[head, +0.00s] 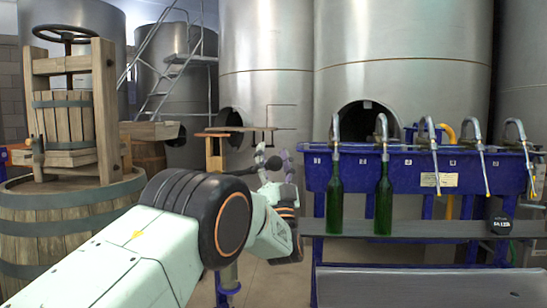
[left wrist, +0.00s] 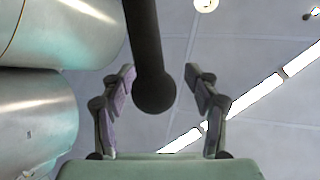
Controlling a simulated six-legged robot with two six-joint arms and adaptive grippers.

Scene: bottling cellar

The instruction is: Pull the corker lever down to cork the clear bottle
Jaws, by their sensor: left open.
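The corker lever is a dark rod with a round ball end. In the head view its ball (head: 273,163) is between the fingers of my left gripper (head: 274,160). In the left wrist view the lever (left wrist: 150,60) comes down from the top edge, and its ball lies between the fingertips of the open left gripper (left wrist: 161,90). There is a visible gap on both sides, so the fingers are apart from it. My left arm covers most of the corker's place in the head view. I cannot make out the clear bottle. My right gripper is not in view.
A blue filling bench (head: 420,170) with several spouts stands at the right, with two green bottles (head: 334,205) (head: 384,205) under it. A wooden press (head: 75,110) stands on a barrel (head: 75,225) at the left. Steel tanks (head: 265,50) fill the back.

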